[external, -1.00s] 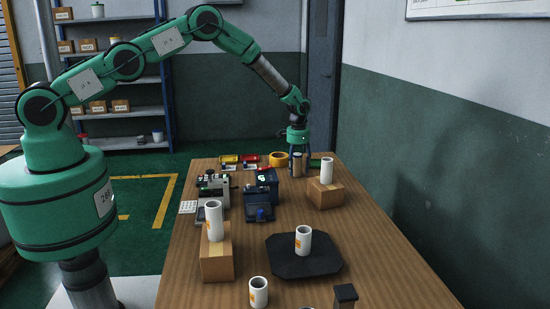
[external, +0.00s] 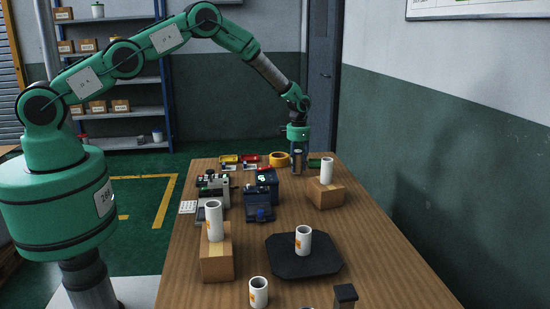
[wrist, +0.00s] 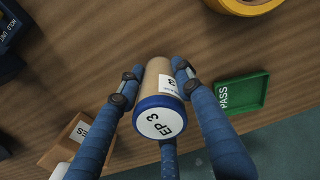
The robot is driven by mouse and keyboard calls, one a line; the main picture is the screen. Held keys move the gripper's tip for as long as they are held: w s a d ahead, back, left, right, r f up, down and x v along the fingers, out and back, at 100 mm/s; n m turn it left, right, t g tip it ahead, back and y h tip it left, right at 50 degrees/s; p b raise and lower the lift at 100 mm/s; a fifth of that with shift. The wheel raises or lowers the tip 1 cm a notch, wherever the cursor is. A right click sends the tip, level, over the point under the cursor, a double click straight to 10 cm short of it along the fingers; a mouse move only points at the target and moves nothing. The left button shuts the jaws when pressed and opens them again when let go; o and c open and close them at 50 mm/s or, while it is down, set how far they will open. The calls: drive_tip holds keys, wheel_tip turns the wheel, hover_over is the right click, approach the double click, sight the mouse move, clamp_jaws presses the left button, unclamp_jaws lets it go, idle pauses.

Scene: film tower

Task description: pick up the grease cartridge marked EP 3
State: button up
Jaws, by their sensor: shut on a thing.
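The grease cartridge marked EP 3 (wrist: 158,105) is a tan cylinder with a blue-rimmed white end cap that faces the wrist camera. My gripper (wrist: 158,80) has its blue fingers closed on both sides of it. In the external view my gripper (external: 298,157) is at the far end of the wooden table, and the cartridge (external: 297,163) shows small between the fingers. I cannot tell whether its lower end touches the table.
A green PASS tray (wrist: 243,92) lies right of the cartridge, and yellow tape (external: 279,159) lies nearby. A cardboard box (external: 325,194) bears a white cylinder (external: 327,170). A dark device (external: 259,203) stands nearer the camera. A black mat (external: 304,267) holds another white cylinder (external: 303,241).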

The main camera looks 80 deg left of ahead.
wheel_tip(320, 180, up, 2)
drive_tip(key=shift+w+r, duration=0.1)
drive_tip(key=shift+r, duration=0.05)
drive_tip(key=s+d, duration=0.2)
drive_tip(key=s, duration=0.3)
drive_tip(key=s+d+r, duration=0.1)
drive_tip(key=s, duration=0.4)
drive_tip(key=s+d+p, duration=0.1)
drive_tip(key=s+d, duration=0.1)
drive_tip(key=s, duration=0.3)
drive_tip(key=shift+d+r, duration=0.2)
drive_tip(key=shift+d, duration=0.1)
drive_tip(key=shift+s+a, duration=0.1)
